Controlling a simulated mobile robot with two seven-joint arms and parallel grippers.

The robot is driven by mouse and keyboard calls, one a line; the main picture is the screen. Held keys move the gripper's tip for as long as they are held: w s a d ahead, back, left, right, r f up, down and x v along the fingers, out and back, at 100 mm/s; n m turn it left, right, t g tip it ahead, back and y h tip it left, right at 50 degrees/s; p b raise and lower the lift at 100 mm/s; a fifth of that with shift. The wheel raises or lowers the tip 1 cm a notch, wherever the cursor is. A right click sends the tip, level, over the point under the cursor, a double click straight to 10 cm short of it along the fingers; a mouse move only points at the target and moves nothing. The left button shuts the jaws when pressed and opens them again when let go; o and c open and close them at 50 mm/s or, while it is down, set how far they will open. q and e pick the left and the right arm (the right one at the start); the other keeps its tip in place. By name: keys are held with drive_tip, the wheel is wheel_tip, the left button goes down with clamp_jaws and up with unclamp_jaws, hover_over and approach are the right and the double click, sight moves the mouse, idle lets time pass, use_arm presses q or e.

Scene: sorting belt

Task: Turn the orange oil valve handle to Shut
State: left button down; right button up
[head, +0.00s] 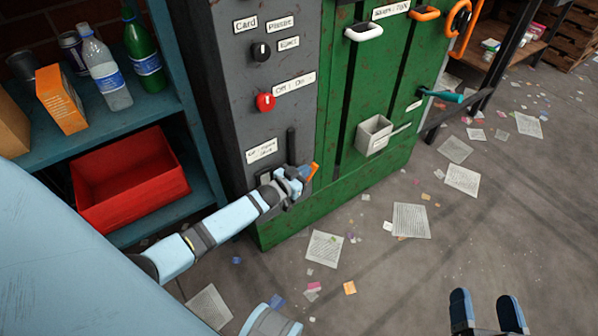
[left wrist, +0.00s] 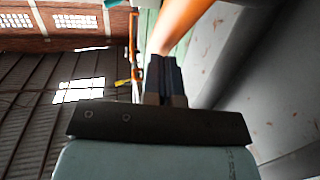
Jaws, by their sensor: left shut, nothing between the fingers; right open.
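The orange handle (head: 313,171) shows as a small piece beside my left gripper, low on the grey panel's edge by the green machine. My left gripper and arm hide most of it. In the left wrist view, the orange handle (left wrist: 186,22) is large and just beyond the fingertips. I cannot tell whether they touch it. My left gripper (head: 299,172) is shut and empty; its closed fingers (left wrist: 163,68) show in the wrist view. A label (head: 262,151) above it is too small to read. My right gripper (head: 487,312) is open and empty above the floor.
The grey panel (head: 232,75) carries a black knob (head: 261,51) and a red knob (head: 265,102). A red bin (head: 130,185) sits on the left shelf. Papers litter the floor.

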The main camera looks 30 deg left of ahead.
use_arm(q)
drive_tip(key=shift+x, duration=0.8)
drive_tip(key=shift+w+d+f, duration=0.2)
drive_tip(key=shift+w+d, duration=0.1)
drive_tip(key=shift+d, duration=0.05)
drive_tip(key=shift+w, duration=0.1)
drive_tip(key=shift+f, duration=0.1)
